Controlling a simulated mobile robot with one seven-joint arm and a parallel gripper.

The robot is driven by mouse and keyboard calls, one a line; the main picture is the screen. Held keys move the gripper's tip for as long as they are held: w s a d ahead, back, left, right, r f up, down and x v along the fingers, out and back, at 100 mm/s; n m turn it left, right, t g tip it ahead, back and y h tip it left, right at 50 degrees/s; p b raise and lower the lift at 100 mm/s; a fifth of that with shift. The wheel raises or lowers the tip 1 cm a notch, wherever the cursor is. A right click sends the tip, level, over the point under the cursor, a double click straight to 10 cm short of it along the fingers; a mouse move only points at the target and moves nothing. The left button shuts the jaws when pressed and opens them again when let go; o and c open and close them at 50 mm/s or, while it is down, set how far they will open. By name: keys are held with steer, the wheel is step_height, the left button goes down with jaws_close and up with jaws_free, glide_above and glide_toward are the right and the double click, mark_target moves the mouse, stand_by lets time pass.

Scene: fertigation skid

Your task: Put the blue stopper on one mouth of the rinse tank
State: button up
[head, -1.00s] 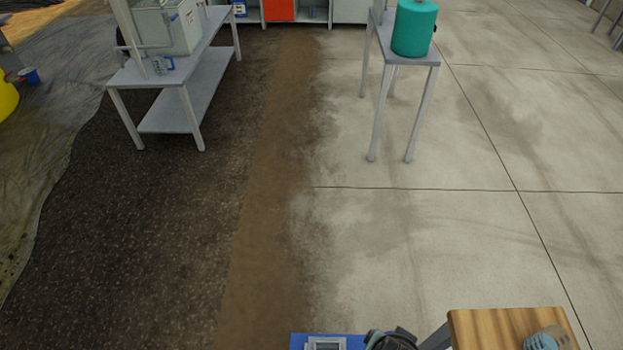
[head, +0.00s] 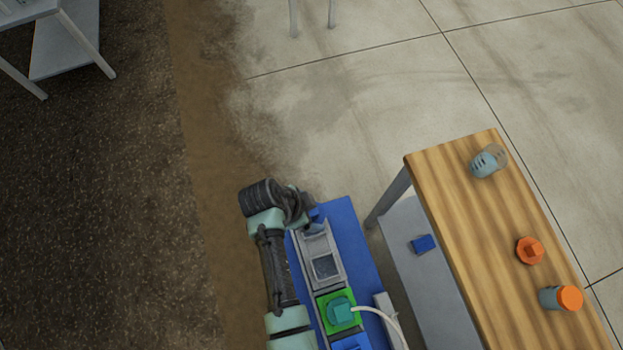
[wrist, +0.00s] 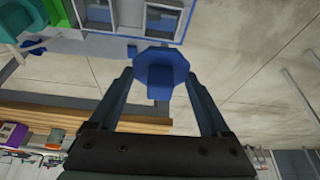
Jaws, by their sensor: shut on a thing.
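The blue stopper (wrist: 160,62), an eight-sided plate with a block-like grip, is between the fingers of my gripper (wrist: 158,84) in the wrist view. The fingers are shut on its grip and the plate faces away from the palm. In the head view my arm is folded at the lower middle, over the blue deck, and the fingers are not clear there. I cannot make out the rinse tank or its mouths in the frames of now.
A wooden-topped table (head: 455,190) stands at right with a clear jar (head: 488,162), an orange stopper (head: 530,250) and an orange-lidded jar (head: 562,298). A blue block (head: 423,244) lies on its lower shelf. A grey bench (head: 70,45) is at upper left. Open floor lies between.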

steer(key=shift+s+f+m, duration=0.1)
steer(key=shift+f+m, duration=0.3)
steer(key=shift+f, duration=0.05)
step_height(320, 180, down, 9)
steer(key=b, duration=0.9)
steer(key=shift+f, duration=0.2)
steer(key=o, duration=1.2)
steer(key=shift+c, duration=0.2)
steer(key=p+v, duration=0.1)
steer(key=v, duration=1.2)
steer(key=shift+w, duration=0.25)
